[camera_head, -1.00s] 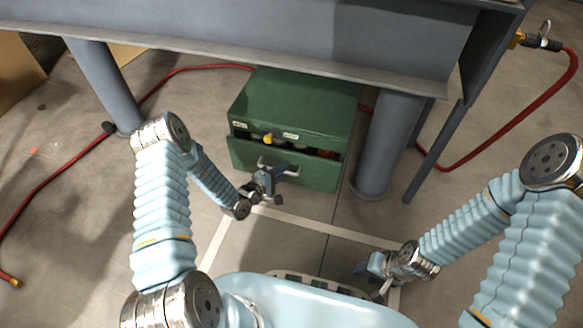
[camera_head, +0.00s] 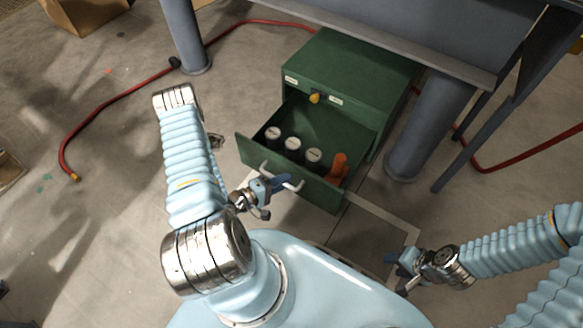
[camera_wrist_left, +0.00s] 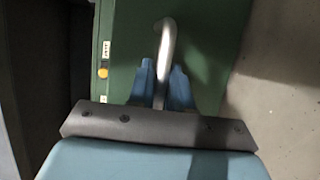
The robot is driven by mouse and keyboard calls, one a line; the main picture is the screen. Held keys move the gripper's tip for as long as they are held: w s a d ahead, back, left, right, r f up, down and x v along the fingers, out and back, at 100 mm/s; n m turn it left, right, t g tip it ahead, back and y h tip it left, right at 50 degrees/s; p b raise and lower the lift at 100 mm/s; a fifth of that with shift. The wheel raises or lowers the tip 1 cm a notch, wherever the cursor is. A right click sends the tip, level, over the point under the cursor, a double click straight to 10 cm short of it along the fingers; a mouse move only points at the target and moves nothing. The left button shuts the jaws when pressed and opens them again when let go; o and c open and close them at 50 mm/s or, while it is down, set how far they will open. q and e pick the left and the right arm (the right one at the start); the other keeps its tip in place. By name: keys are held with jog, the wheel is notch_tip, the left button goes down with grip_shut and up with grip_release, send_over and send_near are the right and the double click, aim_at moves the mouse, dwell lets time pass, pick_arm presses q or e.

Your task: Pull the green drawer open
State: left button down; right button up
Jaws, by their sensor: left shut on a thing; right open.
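The green drawer (camera_head: 290,176) stands well out of its green cabinet (camera_head: 352,75) in the head view. Inside it are several dark cylinders with pale tops (camera_head: 293,143) and an orange object (camera_head: 339,166). A metal bar handle (camera_head: 294,186) is on the drawer front; it also shows in the left wrist view (camera_wrist_left: 167,40). My left gripper (camera_head: 279,182) is shut on the handle, its blue fingers on both sides of the bar in the left wrist view (camera_wrist_left: 164,88). My right gripper (camera_head: 393,262) is open and empty, low and to the right of the drawer.
Grey table legs (camera_head: 428,125) stand right of the cabinet and at the upper left (camera_head: 186,35), under a grey tabletop (camera_head: 440,32). A red hose (camera_head: 110,96) lies on the floor. A yellow knob (camera_head: 315,98) is on the cabinet front.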

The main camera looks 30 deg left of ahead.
pick_arm(q)
jog(key=shift+s+a, duration=0.1)
jog(key=shift+s, duration=1)
jog(key=c, duration=1.4)
grip_release()
jog(key=v, duration=1.3)
jog(key=shift+s+a+p, duration=0.2)
jog(key=shift+s+p, duration=0.15)
jog(key=shift+p, duration=0.1)
